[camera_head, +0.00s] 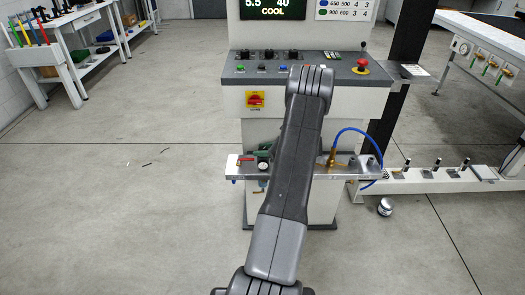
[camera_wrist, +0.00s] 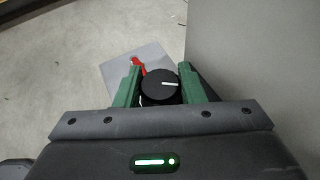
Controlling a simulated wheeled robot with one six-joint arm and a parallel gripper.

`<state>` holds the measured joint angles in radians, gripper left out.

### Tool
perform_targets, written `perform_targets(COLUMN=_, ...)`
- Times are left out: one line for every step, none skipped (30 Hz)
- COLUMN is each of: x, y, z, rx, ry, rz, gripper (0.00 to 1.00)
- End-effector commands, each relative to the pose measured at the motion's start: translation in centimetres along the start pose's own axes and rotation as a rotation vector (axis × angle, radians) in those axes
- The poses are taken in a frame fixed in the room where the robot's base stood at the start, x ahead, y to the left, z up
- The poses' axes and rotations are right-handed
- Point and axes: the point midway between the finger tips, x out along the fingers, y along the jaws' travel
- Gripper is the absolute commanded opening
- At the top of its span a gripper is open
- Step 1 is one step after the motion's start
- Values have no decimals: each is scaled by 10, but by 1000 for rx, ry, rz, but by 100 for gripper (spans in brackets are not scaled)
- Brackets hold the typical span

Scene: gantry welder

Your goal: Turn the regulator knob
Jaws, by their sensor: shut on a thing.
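The regulator knob (camera_wrist: 158,90) is round and black with a white pointer line on its top face. In the wrist view the line points to the right. My gripper (camera_wrist: 159,80) has its two green fingers on either side of the knob and is shut on it. In the head view my arm covers much of the machine's front, and only a green part of the gripper (camera_head: 264,150) shows left of the arm. The knob is hard to make out there.
A red lever (camera_wrist: 138,66) sits just beyond the knob on a metal plate (camera_wrist: 117,72). A metal shelf (camera_head: 350,168) carries a brass fitting (camera_head: 331,158) and a blue hose (camera_head: 352,129). Above is a control panel (camera_head: 310,72) with a red stop button (camera_head: 362,63).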

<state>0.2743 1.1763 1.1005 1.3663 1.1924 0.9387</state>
Motion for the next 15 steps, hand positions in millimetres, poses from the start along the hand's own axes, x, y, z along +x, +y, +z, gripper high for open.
perform_targets(x=0, y=0, z=0, rx=0, ry=-1, rz=0, gripper=13)
perform_targets(x=0, y=0, z=0, rx=0, ry=-1, rz=0, gripper=13)
perform_targets(x=0, y=0, z=0, rx=0, ry=-1, rz=-1, gripper=13)
perform_targets(x=0, y=0, z=0, rx=0, ry=-1, rz=-1, gripper=13)
perform_targets(x=0, y=0, z=0, rx=0, ry=-1, rz=-1, gripper=13)
perform_targets(x=0, y=0, z=0, rx=0, ry=-1, rz=-1, gripper=13)
perform_targets(x=0, y=0, z=0, rx=0, ry=-1, rz=-1, gripper=13)
perform_targets(x=0, y=0, z=0, rx=0, ry=-1, rz=-1, gripper=42)
perform_targets(x=0, y=0, z=0, rx=0, ry=-1, rz=-1, gripper=49)
perform_targets(x=0, y=0, z=0, rx=0, ry=-1, rz=-1, gripper=55)
perform_targets(x=0, y=0, z=0, rx=0, ry=-1, rz=-1, gripper=57)
perform_targets(x=0, y=0, z=0, rx=0, ry=-1, rz=-1, gripper=57)
perform_targets(x=0, y=0, z=0, rx=0, ry=-1, rz=-1, gripper=57)
perform_targets(x=0, y=0, z=0, rx=0, ry=-1, rz=-1, gripper=57)
perform_targets(x=0, y=0, z=0, rx=0, ry=-1, rz=-1, gripper=57)
